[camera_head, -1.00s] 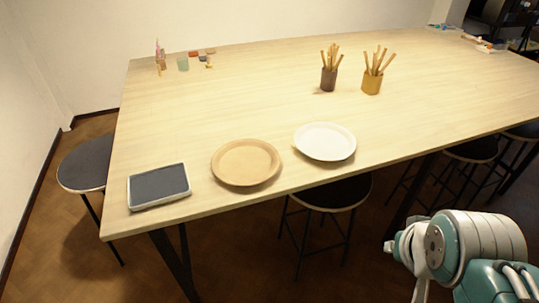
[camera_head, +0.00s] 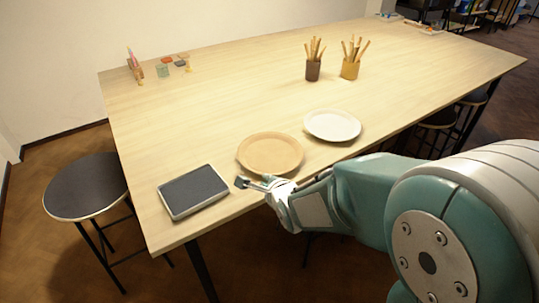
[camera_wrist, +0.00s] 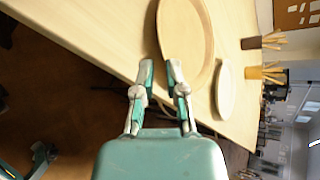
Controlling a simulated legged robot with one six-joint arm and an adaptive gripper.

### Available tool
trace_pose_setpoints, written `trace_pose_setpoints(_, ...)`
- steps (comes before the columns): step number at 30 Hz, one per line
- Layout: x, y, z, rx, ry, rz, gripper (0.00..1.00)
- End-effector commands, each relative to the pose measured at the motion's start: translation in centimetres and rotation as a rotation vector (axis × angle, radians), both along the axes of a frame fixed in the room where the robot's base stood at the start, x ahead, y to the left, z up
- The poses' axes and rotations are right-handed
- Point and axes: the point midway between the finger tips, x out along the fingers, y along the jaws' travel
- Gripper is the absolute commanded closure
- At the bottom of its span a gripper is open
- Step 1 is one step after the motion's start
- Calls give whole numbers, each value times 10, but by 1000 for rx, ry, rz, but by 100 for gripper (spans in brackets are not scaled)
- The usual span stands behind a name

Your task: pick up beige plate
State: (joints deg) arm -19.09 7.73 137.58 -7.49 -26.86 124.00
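The beige plate (camera_head: 270,152) lies flat near the front edge of the table, left of the white plate. In the wrist view the beige plate (camera_wrist: 188,35) is cut off by the top edge of the picture. My gripper (camera_head: 256,182) is at the table's front edge, just in front of the plate's near rim. In the wrist view my gripper (camera_wrist: 160,73) has its two fingers apart with nothing between them. One fingertip overlaps the plate's rim in that view; I cannot tell whether they touch.
A white plate (camera_head: 332,125) lies close right of the beige one. A dark-topped tray (camera_head: 193,191) lies to the left. Two cups of tools (camera_head: 313,70) (camera_head: 350,68) stand farther back. A stool (camera_head: 85,187) stands at the left. The middle of the wooden table (camera_head: 220,105) is clear.

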Motion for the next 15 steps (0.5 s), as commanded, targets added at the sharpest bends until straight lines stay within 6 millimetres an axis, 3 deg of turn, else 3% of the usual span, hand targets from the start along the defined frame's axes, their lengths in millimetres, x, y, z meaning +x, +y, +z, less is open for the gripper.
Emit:
trace_pose_setpoints(5, 9, 13, -8, 50, 6, -14, 84)
trace_pose_setpoints(15, 45, 30, -29, 45, 5, -15, 84)
